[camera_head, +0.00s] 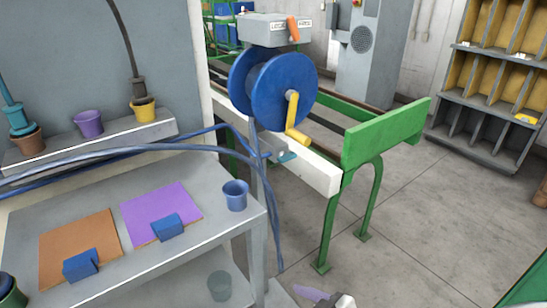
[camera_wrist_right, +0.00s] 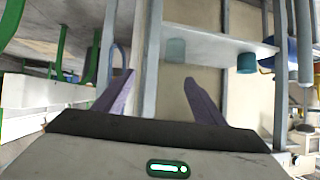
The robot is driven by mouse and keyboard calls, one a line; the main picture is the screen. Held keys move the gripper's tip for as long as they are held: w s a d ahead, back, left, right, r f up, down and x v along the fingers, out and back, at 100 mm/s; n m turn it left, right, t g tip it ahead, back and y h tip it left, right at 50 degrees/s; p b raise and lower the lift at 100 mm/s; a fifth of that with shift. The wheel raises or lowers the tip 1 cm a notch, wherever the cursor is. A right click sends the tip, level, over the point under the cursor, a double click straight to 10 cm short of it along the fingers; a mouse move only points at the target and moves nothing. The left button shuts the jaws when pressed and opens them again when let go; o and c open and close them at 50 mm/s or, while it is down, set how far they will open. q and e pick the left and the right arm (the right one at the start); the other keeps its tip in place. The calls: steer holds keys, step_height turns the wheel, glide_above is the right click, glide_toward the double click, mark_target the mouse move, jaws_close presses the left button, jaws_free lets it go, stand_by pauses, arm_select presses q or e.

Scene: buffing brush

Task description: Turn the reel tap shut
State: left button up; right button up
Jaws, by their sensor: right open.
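The blue reel (camera_head: 282,92) with its yellow crank (camera_head: 293,115) is mounted by the white beam of the green-legged bench. A small teal part that looks like the reel tap (camera_head: 287,156) sits below the reel at the beam's face, beside the blue hoses. Its exact handle angle is too small to tell. My right gripper (camera_head: 318,296) shows at the bottom edge of the head view, low and well below the tap. In the right wrist view its two purple fingers (camera_wrist_right: 159,77) are spread apart with nothing between them. My left gripper is not in view.
A grey shelf table (camera_head: 215,221) at left holds a blue cup (camera_head: 235,196), coloured mats and blue blocks. The green bench end (camera_head: 386,132) projects right.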

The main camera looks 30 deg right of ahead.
steer(key=w+d+r+t, duration=0.3)
steer(key=w+d+r, duration=0.5)
steer(key=d+r, duration=0.25)
steer(key=m+t+h, duration=0.1)
steer(key=t, duration=0.2)
glide_toward(290, 158)
steer(key=w, duration=0.6)
steer(key=w+a, duration=0.1)
steer(key=w, duration=0.2)
steer(key=shift+w+f, duration=0.1)
steer(key=shift+f, duration=0.05)
steer(key=c, duration=1.1)
